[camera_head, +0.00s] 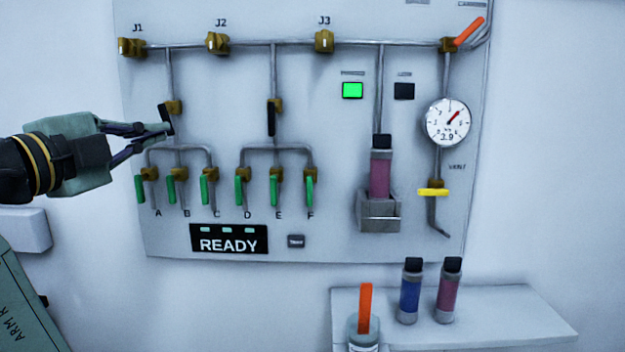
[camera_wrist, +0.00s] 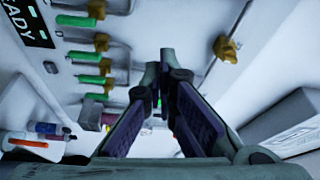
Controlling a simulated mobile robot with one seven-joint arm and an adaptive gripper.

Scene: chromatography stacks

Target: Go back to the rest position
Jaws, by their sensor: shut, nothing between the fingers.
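My gripper (camera_head: 167,129) is at the left of the panel in the head view, shut and empty. Its fingertips are beside the left black-handled valve (camera_head: 168,112), below J1 and J2; I cannot tell whether they touch it. In the wrist view the fingers (camera_wrist: 165,72) come together at the centre with nothing between them. The pipe panel (camera_head: 300,130) fills the middle of the head view. Its display (camera_head: 229,239) reads READY, and a green light (camera_head: 353,90) is lit.
Green-handled valves A to F line the lower pipes, with handles hanging down. A pink cartridge (camera_head: 380,175) sits in a holder (camera_head: 380,212).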

